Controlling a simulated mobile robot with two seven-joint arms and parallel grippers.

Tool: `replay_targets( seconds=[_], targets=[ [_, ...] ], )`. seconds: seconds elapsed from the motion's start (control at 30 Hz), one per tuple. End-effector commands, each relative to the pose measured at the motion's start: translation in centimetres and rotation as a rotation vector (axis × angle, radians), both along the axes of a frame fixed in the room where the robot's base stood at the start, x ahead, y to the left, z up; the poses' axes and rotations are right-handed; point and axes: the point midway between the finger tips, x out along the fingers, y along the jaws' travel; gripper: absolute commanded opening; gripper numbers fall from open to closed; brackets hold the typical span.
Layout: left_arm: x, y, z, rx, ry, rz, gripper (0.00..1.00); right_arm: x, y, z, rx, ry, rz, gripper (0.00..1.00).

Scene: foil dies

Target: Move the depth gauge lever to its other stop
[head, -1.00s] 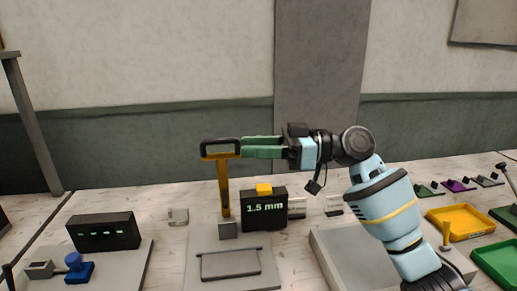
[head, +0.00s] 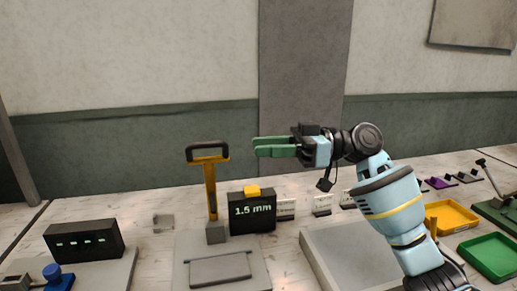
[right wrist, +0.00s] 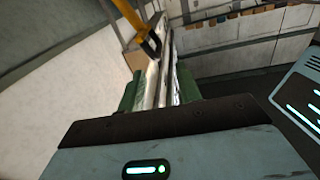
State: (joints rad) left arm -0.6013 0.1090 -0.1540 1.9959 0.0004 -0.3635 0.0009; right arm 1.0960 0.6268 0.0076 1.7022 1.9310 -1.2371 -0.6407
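The depth gauge lever (head: 210,185) is a yellow-orange bar with a black loop handle, standing nearly upright from a grey block on a grey plate (head: 250,270). A black gauge box beside it (head: 252,222) has a yellow top piece and reads 1.5 mm. My right gripper (head: 257,147) has green fingers pointing left at about handle height. It is apart from the handle, to its right in the head view. In the right wrist view the fingers (right wrist: 158,90) are spread with nothing held, and the lever (right wrist: 130,18) shows beyond them. My left gripper is out of view.
A black box with small lights (head: 84,240) and a blue knob (head: 52,272) stand at the left. At the right are a bare grey plate (head: 330,250), a yellow tray (head: 452,218) and a green tray (head: 490,256). The air around the handle is clear.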

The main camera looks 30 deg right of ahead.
Motion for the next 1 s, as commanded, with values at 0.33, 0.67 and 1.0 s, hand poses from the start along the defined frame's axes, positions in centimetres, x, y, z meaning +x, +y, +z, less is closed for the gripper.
replay_targets(
  seconds=[0.33,0.67,1.0],
  targets=[
    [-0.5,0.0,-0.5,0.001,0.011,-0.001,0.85,-0.4,-1.5,0.0,0.0,-0.001,0.0,0.34],
    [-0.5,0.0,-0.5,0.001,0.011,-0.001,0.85,-0.4,-1.5,0.1,0.0,-0.002,-0.001,0.34],
    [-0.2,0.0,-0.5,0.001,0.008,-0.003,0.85,-0.6,-2.3,-0.1,0.001,0.0,-0.004,0.34]
  ],
)
